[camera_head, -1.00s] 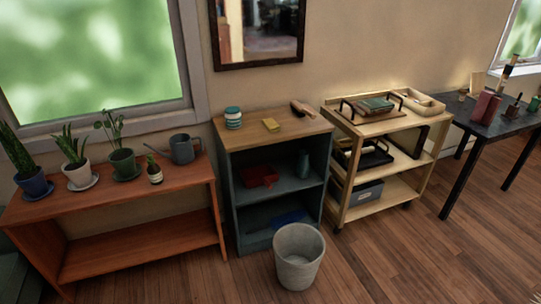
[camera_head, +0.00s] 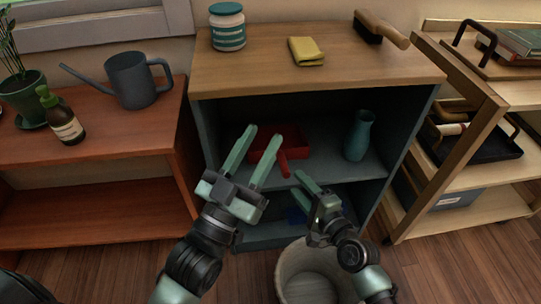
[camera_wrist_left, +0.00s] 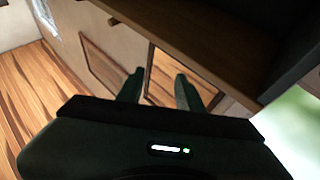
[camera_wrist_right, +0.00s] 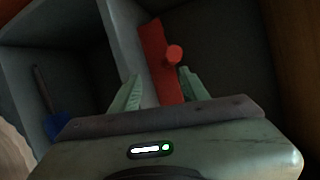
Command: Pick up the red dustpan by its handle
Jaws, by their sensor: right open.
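The red dustpan (camera_head: 262,146) lies on the middle shelf of the blue-grey cabinet, its handle (camera_head: 283,163) pointing out toward the front. My left gripper (camera_head: 264,133) is open and empty; in the head view its fingers overlap part of the dustpan. My right gripper (camera_head: 298,180) is open, just below and right of the handle end. In the right wrist view the dustpan (camera_wrist_right: 157,60) shows ahead, between and beyond the open fingers (camera_wrist_right: 158,72), with the round handle end (camera_wrist_right: 175,54) facing the camera. I see no contact. The left wrist view does not show the dustpan.
A teal vase (camera_head: 359,135) stands right of the dustpan on that shelf. The cabinet top (camera_head: 235,74) carries a jar (camera_head: 227,27), a yellow cloth (camera_head: 307,51) and a brush (camera_head: 381,28). A grey bin (camera_head: 312,287) stands in front, below my right gripper. A blue object (camera_wrist_right: 57,125) lies lower.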

